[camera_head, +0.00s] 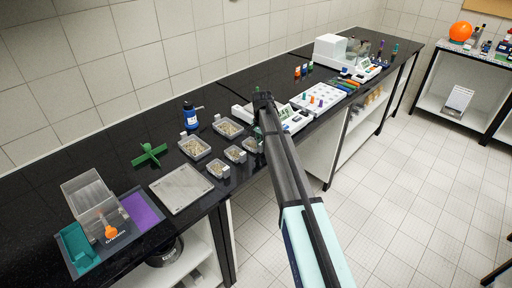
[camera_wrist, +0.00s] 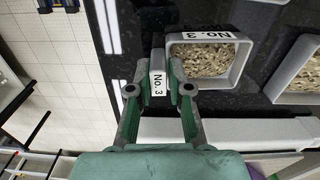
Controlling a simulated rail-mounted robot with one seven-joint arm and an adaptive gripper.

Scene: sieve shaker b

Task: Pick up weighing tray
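A grey-rimmed tray of pale grain labelled No. 3 (camera_wrist: 208,56) is close up in the wrist view. A white tab marked No. 3 (camera_wrist: 157,82) stands out from its left side. My gripper (camera_wrist: 157,76) has its green fingers apart on either side of this tab. A thin gap seems to show beside the tab; contact is not clear. In the head view several small grain trays (camera_head: 228,128) stand on the black bench. One tray (camera_head: 251,145) is partly behind my arm, and my fingertips are hidden there.
The black bench (camera_head: 110,160) runs along the wall. Near the trays are a blue bottle (camera_head: 190,116), a green cross-shaped piece (camera_head: 149,154), a flat grey plate (camera_head: 181,188) and a white rack (camera_head: 319,98). Another grain tray (camera_wrist: 300,73) is at the wrist view's right edge.

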